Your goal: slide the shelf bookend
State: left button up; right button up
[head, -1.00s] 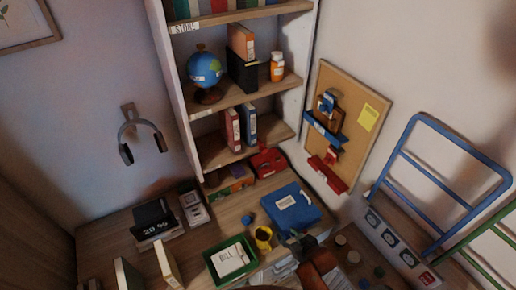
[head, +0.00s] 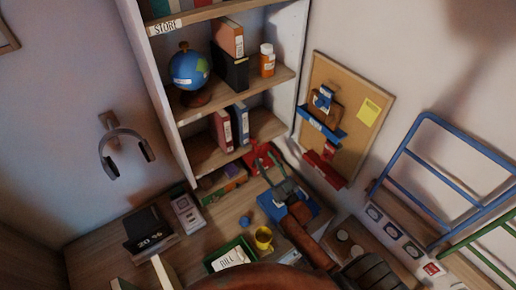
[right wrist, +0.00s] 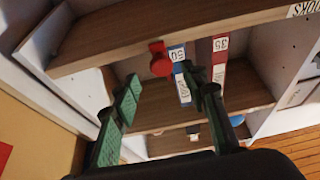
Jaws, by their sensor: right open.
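In the right wrist view, which shows the shelf upside down, a red knob-like piece (right wrist: 160,62), which looks like part of the bookend, stands at the shelf board beside a blue binder (right wrist: 179,76). A red binder (right wrist: 218,70) stands beyond it. My right gripper (head: 266,160) is open and empty, in front of that shelf. In the wrist view its fingers (right wrist: 162,78) point at the red piece, which lies between them in the picture; contact cannot be told. My left gripper is not visible.
The shelf board (head: 208,166) has a front edge close to my right gripper. Below are a blue box (head: 302,208), a yellow mug (head: 263,238) and a green tray (head: 213,265) on the desk. A corkboard (head: 351,120) hangs on the right.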

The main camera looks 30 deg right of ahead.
aim_at(259, 151)
jog(key=x, duration=0.6)
jog(key=shift+a+f+p, duration=0.1)
jog(key=shift+p, duration=0.3)
jog(key=shift+c, duration=0.3)
jog(key=shift+s, duration=0.1)
grip_shut()
